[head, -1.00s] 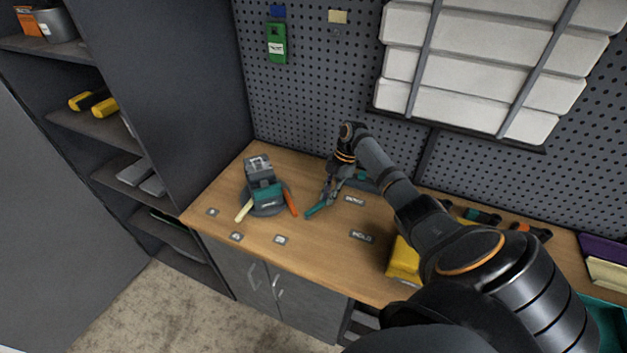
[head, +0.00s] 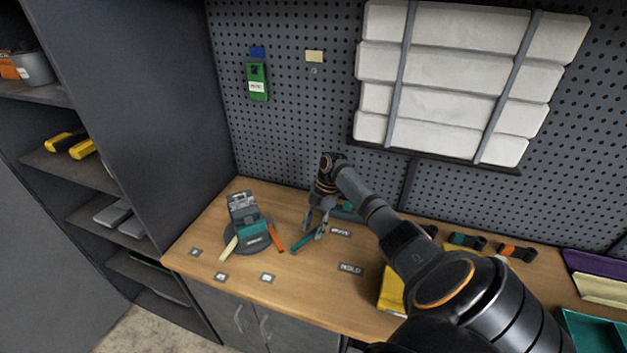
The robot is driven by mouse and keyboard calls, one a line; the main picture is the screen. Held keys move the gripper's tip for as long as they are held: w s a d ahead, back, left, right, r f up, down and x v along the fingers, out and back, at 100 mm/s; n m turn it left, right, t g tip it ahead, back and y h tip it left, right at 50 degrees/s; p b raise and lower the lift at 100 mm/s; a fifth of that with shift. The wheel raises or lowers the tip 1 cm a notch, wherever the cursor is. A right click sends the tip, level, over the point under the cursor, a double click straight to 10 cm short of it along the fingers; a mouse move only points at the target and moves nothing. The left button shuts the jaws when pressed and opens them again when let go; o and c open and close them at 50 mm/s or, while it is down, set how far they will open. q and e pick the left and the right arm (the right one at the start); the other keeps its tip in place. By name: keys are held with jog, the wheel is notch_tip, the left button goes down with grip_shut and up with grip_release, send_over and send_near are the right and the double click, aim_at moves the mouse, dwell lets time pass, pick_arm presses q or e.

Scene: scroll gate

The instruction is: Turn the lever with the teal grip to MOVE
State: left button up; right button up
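The lever's teal grip (head: 303,242) shows low over the wooden bench and points toward the front left. Its pivot end is hidden behind my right gripper. A label that seems to read MOVE (head: 341,231) lies just right of it, and a HOLD label (head: 350,268) lies nearer the front. My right gripper (head: 314,230) points down at the lever, its fingers apart on either side of the lever's inner end. I cannot tell whether they touch it. My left gripper is not in view.
Left of the lever stands a grey device (head: 247,220) with a teal block, a cream handle and an orange handle (head: 276,238). A yellow object (head: 391,292) sits on the right, partly behind my arm. Small labels lie along the front left edge. Pegboard closes the back.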

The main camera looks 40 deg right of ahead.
jog(key=shift+r, duration=0.15)
jog(key=v, duration=1.1)
jog(key=shift+d+r, duration=0.25)
jog(key=shift+r, duration=0.05)
